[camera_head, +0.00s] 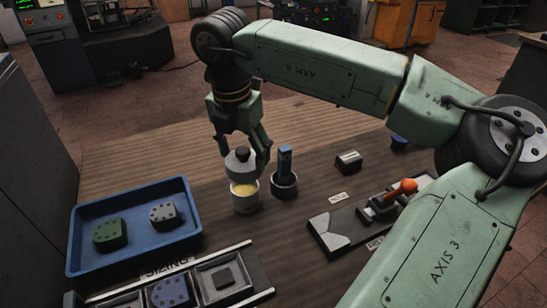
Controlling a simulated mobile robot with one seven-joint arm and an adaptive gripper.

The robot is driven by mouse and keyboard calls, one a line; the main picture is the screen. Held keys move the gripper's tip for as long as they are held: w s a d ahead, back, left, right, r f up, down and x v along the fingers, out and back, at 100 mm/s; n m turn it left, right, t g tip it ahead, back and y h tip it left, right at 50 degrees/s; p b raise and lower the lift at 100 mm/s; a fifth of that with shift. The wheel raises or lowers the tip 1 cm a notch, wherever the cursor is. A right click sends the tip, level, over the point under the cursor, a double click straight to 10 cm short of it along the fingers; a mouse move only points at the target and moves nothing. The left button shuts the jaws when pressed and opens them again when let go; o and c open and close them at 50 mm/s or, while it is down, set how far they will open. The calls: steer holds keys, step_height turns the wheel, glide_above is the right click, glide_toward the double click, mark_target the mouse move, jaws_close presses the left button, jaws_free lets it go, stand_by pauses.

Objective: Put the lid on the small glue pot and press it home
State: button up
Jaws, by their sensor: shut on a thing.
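The small glue pot (245,200) is a pale grey cup on the wooden bench, with yellow glue showing inside its open top. The lid (240,163) is a grey disc with a dark round knob. My gripper (241,150) points down and is shut on the lid. The lid is above the pot and slightly to its left in the picture, with the yellow glue visible below its edge. The gripper's fingers partly hide the lid's right side.
A dark holder with a blue-handled tool (285,175) stands close right of the pot. A blue tray (80,228) with two heel-shaped blocks lies left. A sizing rack (252,255) is in front. A lever fixture with an orange knob (408,185) stands right, near a small grey block (348,160).

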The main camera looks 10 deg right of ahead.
mark_target(246, 189)
steer(key=shift+w+a+f, duration=0.1)
steer(key=shift+a, duration=0.1)
steer(key=shift+f+b, duration=0.8)
steer(key=shift+f, duration=1)
steer(key=shift+f+b, duration=0.5)
steer(key=shift+b, duration=0.6)
steer(key=shift+f+b, duration=0.4)
steer(key=shift+b, duration=0.15)
steer(key=shift+f+b, duration=0.4)
steer(key=shift+b, duration=0.15)
steer(key=shift+f+b, duration=0.75)
steer(key=shift+b, duration=0.25)
stand_by(1.5)
steer(key=o, duration=0.9)
steer(key=shift+o, duration=0.4)
